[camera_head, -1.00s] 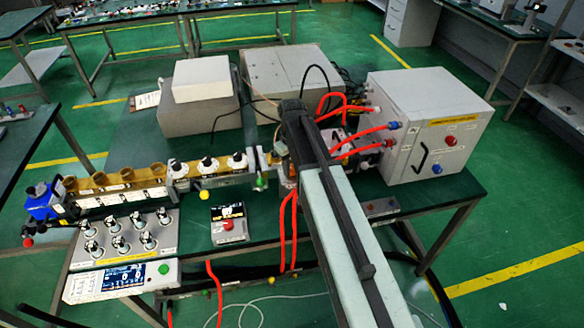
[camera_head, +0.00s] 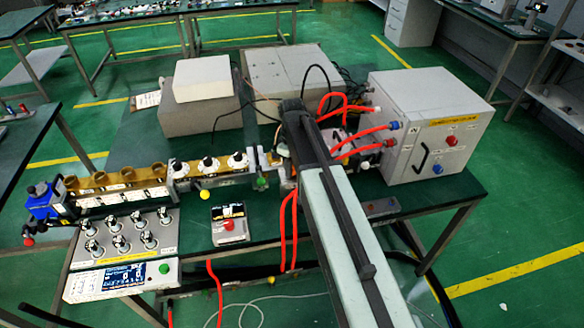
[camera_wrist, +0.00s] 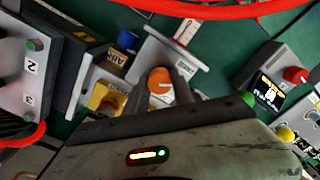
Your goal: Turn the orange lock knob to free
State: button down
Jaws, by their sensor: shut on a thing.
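The orange lock knob (camera_wrist: 159,82) shows in the wrist view, in front of a grey plate (camera_wrist: 172,55). My gripper (camera_wrist: 160,78) has its dark fingers on both sides of the knob and is shut on it. The knob's lower part is hidden behind the gripper body. In the head view my arm covers the knob and the gripper, so neither can be made out there.
A blue knob (camera_wrist: 127,40) and a yellow block with a red button (camera_wrist: 106,100) are close left of my gripper. A box with a red knob (camera_wrist: 295,75) is at right. Red hoses cross near a grey cabinet (camera_head: 425,125).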

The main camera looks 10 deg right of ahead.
jog(key=c, duration=1.1)
grip_release()
jog(key=shift+o, duration=0.2)
notch_tip(320, 180, up, 8)
jog(key=p, duration=0.8)
jog(key=shift+f, duration=0.1)
